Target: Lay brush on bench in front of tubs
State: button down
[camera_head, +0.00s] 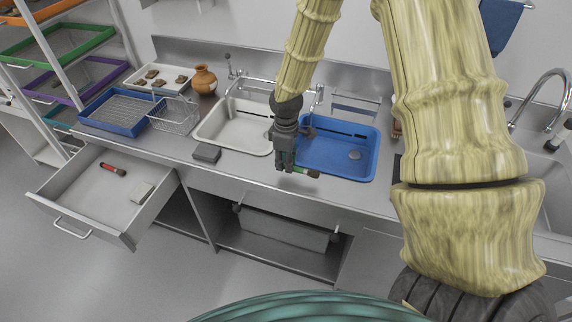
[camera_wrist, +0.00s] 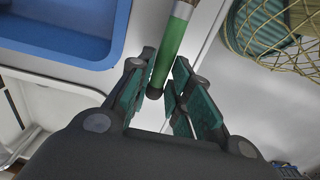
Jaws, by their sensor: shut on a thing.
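The brush has a green handle (camera_wrist: 170,50) with a metal collar at its far end in the wrist view. My gripper (camera_wrist: 158,82) is shut on this handle. In the head view my gripper (camera_head: 284,168) points down over the bench front strip (camera_head: 245,170), by the front left corner of the blue tub (camera_head: 352,172). The brush (camera_head: 312,174) sticks out to its right, roughly level. I cannot tell whether it touches the bench. The off-white tub (camera_head: 215,128) stands left of the blue one.
A dark grey block (camera_head: 207,152) lies on the bench left of my gripper. A wire basket (camera_head: 174,116), blue tray (camera_head: 120,127) and clay jar (camera_head: 204,80) stand further left. An open drawer (camera_head: 152,205) holds a red-handled tool (camera_head: 113,169) and a pale block (camera_head: 142,191).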

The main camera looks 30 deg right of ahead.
jog(key=shift+w+d, duration=0.1)
jog(key=shift+w, duration=0.05)
jog(key=shift+f+p, duration=0.8)
jog(key=shift+f, duration=0.95)
jog(key=c, duration=1.3)
grip_release()
jog(key=shift+r+b, duration=1.8)
jog(key=shift+r, duration=4.2)
